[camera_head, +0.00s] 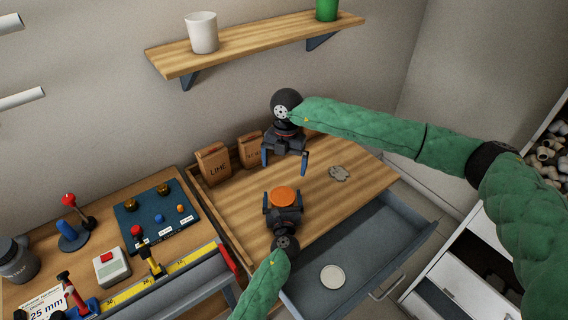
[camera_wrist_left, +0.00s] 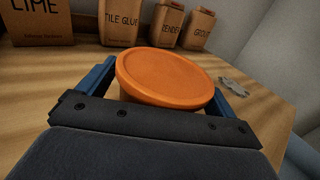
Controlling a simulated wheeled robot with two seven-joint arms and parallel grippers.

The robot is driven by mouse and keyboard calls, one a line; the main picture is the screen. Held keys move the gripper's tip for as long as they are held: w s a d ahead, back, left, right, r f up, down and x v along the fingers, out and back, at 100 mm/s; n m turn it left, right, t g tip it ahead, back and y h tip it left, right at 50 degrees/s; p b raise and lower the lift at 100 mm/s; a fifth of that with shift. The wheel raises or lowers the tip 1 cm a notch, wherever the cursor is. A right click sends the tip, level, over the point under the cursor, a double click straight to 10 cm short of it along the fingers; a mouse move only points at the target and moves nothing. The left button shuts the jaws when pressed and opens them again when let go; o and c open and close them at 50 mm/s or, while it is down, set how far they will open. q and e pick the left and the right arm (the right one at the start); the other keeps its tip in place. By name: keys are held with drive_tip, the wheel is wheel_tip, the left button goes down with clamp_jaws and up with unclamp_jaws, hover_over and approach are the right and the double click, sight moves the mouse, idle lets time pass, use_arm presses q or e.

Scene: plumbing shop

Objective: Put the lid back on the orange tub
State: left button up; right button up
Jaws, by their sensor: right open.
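The orange tub (camera_head: 285,196) is at the front of the wooden worktop (camera_head: 240,215). In the left wrist view the tub (camera_wrist_left: 165,78) has a round, rimmed orange top and a narrower body; whether that top is a cover I cannot tell. My left gripper (camera_head: 284,203) has a blue finger on each side of the tub, seemingly shut on it. Whether the tub rests on the wood is unclear. A pale round disc (camera_head: 332,276), possibly the lid, lies in the open drawer. My right gripper (camera_head: 285,165) is open and empty above the worktop, behind the tub.
Paper bags, including lime (camera_head: 213,164), stand along the worktop's back. A grey flat piece (camera_head: 339,173) lies to the right of the tub. The open drawer (camera_head: 375,240) juts out in front. A wall shelf (camera_head: 250,45) hangs above. A bench with tools (camera_head: 110,262) is left.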

use_arm(q)
drive_tip(key=shift+s+f, duration=0.1)
drive_tip(key=shift+s, duration=0.35)
drive_tip(key=s+b, duration=0.2)
drive_tip(key=s, duration=0.4)
drive_tip(key=shift+d, duration=0.15)
drive_tip(key=shift+s+b, duration=0.3)
drive_tip(key=shift+s, duration=0.15)
